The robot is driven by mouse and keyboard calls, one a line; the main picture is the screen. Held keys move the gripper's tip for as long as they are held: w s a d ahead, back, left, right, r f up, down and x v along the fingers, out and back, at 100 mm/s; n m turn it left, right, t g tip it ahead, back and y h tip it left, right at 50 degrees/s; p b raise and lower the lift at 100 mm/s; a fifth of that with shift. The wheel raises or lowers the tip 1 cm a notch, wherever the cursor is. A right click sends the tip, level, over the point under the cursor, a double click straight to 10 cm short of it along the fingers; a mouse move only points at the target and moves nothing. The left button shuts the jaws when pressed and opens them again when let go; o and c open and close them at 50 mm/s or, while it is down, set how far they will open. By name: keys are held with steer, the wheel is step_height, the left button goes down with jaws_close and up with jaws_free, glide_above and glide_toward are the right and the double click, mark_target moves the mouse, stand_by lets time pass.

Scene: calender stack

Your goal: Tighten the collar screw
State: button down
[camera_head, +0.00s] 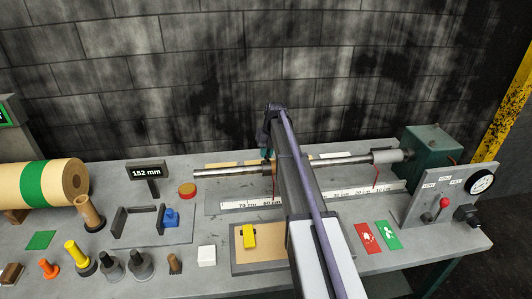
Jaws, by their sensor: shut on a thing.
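A long grey shaft (220,172) runs level across the bench towards a green housing (424,148) at the right. A small tan-orange collar (267,168) shows on the shaft just left of my arm. Its screw is too small or hidden to make out. My gripper (265,153) is at the end of my arm, close above the collar, and mostly hidden by the arm. It appears shut on a small dark teal thing, and I cannot tell whether that touches the collar.
A white ruler (245,204) lies in front of the shaft. A yellow block (249,235) sits on a tan board (246,260). A "152 mm" sign (147,172), a large roll (45,186) and several upright tools are at left. A gauge panel (446,196) stands right.

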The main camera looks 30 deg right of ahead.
steer(key=c, duration=1.1)
jaws_free()
steer(key=shift+c, duration=0.2)
step_height(320, 180, up, 11)
steer(key=d+p, duration=0.2)
steer(key=p, duration=0.8)
steer(key=shift+s+f+p, duration=0.2)
steer(key=shift+s+p, duration=0.05)
steer(key=shift+p, duration=0.05)
